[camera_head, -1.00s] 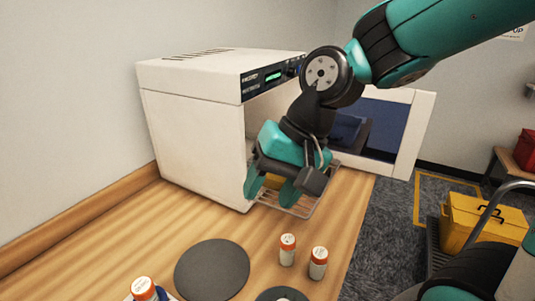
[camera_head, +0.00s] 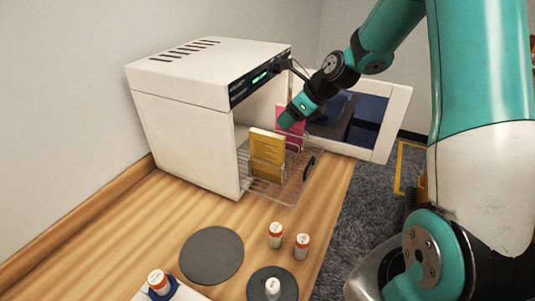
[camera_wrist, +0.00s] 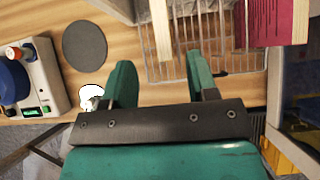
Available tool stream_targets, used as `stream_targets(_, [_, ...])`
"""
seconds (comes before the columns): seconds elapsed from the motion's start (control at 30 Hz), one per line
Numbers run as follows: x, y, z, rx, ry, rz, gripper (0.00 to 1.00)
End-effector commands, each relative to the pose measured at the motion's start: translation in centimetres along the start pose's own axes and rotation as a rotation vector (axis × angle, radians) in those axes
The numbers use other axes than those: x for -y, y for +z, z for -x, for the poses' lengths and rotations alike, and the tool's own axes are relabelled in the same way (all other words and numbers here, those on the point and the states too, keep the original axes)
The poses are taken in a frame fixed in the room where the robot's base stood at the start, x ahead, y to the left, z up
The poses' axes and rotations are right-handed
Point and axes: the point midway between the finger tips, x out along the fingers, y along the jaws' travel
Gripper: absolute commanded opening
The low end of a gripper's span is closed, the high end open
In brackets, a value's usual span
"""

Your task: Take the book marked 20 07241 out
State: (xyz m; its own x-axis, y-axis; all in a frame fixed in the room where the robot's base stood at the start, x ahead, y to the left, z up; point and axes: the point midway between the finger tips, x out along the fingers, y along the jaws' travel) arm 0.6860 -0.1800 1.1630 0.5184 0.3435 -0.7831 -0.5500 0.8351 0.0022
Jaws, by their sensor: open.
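A yellow book (camera_head: 267,153) stands upright in a wire rack (camera_head: 290,189) at the open front of a white oven-like machine (camera_head: 190,115). A pink book (camera_head: 291,140) stands behind it, partly hidden by my gripper (camera_head: 288,120). No number is readable on either book. In the wrist view, my gripper (camera_wrist: 162,82) is open with nothing between its fingers. The yellow book's pale edge (camera_wrist: 161,35) lies ahead of the fingers, and the pink book (camera_wrist: 277,22) is at the upper right.
The machine's door (camera_head: 384,124) stands open to the right. Two orange-topped cylinders (camera_head: 275,235) (camera_head: 302,246) and a dark disc (camera_head: 212,255) are on the wooden counter. Another disc (camera_head: 262,284) bears a further cylinder. Free counter lies left of the rack.

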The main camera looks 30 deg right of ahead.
Motion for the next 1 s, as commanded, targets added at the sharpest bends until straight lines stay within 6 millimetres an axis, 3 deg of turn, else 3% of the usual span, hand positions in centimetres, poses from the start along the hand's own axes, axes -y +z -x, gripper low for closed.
stream_targets(0.23, [-0.1, 0.1, -4.5, -0.002, 0.003, 0.002, 0.53])
stream_targets(0.47, [0.0, 0.2, -6.0, -0.001, 0.001, 0.003, 0.53])
stream_targets(0.8, [0.1, 0.1, -10.3, -0.002, 0.001, 0.004, 0.53])
stream_targets(1.0, [0.1, 0.0, -10.8, -0.001, 0.0, 0.004, 0.53])
